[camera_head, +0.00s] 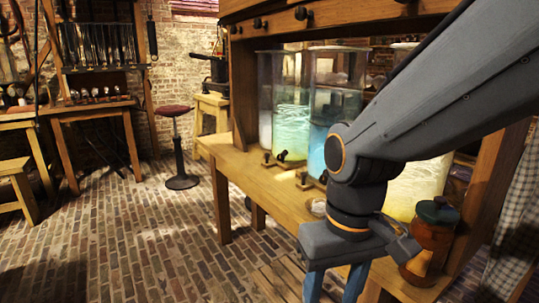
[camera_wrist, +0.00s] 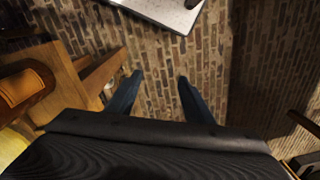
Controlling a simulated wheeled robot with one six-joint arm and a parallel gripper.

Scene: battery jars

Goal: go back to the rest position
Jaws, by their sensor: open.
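My gripper (camera_wrist: 160,78) is open and empty in the wrist view, its two blue fingers apart over the brick floor (camera_wrist: 150,45). In the head view my arm comes in from the upper right, and the gripper (camera_head: 337,285) hangs at the bottom, its fingertips cut off by the frame edge. It is in front of the wooden bench (camera_head: 243,172). Glass jars with green liquid (camera_head: 291,118) and blue liquid (camera_head: 320,140) stand on the bench behind my arm. My arm hides part of the jars on the right.
A wooden pot with a dark green lid (camera_head: 432,235) stands at the bench's right front, close to my gripper. A red-topped stool (camera_head: 176,112) stands on the floor, with a work table (camera_head: 90,108) at the left. The brick floor at the left front is clear.

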